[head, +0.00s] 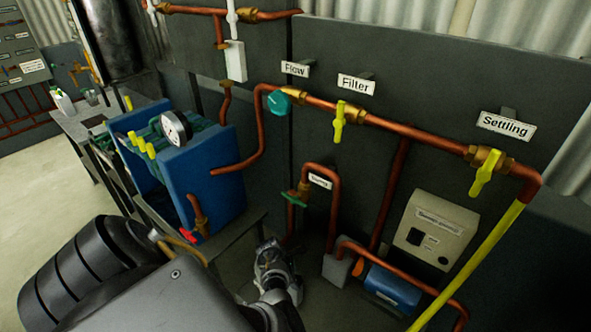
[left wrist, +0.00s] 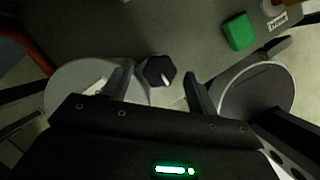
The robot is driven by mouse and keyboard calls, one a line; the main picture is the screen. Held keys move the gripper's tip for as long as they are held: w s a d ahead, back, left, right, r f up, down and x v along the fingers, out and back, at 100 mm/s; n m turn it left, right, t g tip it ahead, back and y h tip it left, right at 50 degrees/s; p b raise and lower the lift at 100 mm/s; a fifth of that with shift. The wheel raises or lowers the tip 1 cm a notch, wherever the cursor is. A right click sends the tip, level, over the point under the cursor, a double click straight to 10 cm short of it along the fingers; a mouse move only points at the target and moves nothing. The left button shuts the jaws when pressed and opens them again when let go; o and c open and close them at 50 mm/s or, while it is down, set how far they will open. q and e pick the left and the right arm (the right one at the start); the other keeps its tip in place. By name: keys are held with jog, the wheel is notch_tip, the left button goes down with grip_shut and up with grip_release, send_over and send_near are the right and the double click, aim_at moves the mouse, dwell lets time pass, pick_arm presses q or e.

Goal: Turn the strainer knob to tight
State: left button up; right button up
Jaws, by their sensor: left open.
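A dark, many-sided knob (left wrist: 157,72) with a white pointer mark shows in the left wrist view; I take it for the strainer knob, though no label naming it is readable. Its pointer slants toward the lower right of that view. My left gripper (left wrist: 157,90) is open, with one finger on each side of the knob in the picture. Whether the fingers touch it, I cannot tell. In the head view my left gripper (head: 270,250) is low at the middle, beside the dark bench, and I cannot make out the knob there. My right gripper is not in view.
A green block (left wrist: 239,31) and a small white label are near the knob. In the head view, a blue tank (head: 200,170) stands left of my gripper. Copper pipes with yellow valve handles (head: 339,122) run along the dark wall, and a blue pump (head: 393,289) lies right.

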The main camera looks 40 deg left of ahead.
pick_arm(q)
jog(key=shift+w+d+f, duration=0.15)
jog(key=shift+f, duration=0.3)
jog(key=c, duration=1)
